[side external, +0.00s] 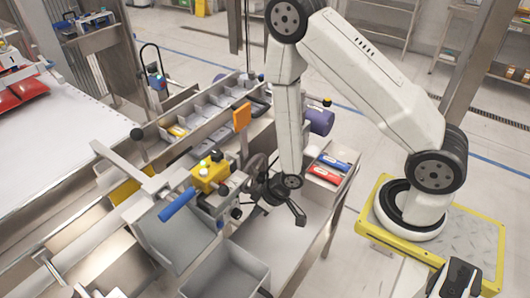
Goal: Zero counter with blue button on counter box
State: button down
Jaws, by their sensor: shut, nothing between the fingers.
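A small yellow box (210,173) with a white knob and dark knobs on top stands on the machine frame left of centre. It may be the counter box, but I cannot make out a blue button on it. My gripper (247,188) is dark and small in the side external view, at the lower end of my arm just right of the yellow box. It appears apart from the box, though the exact gap is unclear among the dark parts there. It is shut and empty.
A grey bin (225,272) is below. A tray with red and blue packs (328,167) lies right of my wrist. Divided bins (205,117) line the back.

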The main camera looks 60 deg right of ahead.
aim_at(220, 225)
jog(key=shift+s+a+f+n+t+y, duration=0.4)
jog(key=shift+s+a+t+y, duration=0.4)
jog(key=shift+s+a, duration=0.35)
jog(key=shift+s+a+f+n+t+y, duration=0.35)
jog(key=shift+s+a+t+y, duration=0.55)
jog(key=shift+a, duration=0.35)
jog(key=shift+s+a+f+n+t+y, duration=0.3)
jog(key=shift+s+a+n+t+y, duration=0.25)
jog(key=shift+s+a, duration=0.65)
jog(key=shift+w, duration=0.15)
jog(key=w, duration=0.8)
jog(key=shift+w, duration=0.3)
jog(key=shift+w+t, duration=0.15)
jog(key=shift+t, duration=0.1)
jog(key=shift+w, duration=0.3)
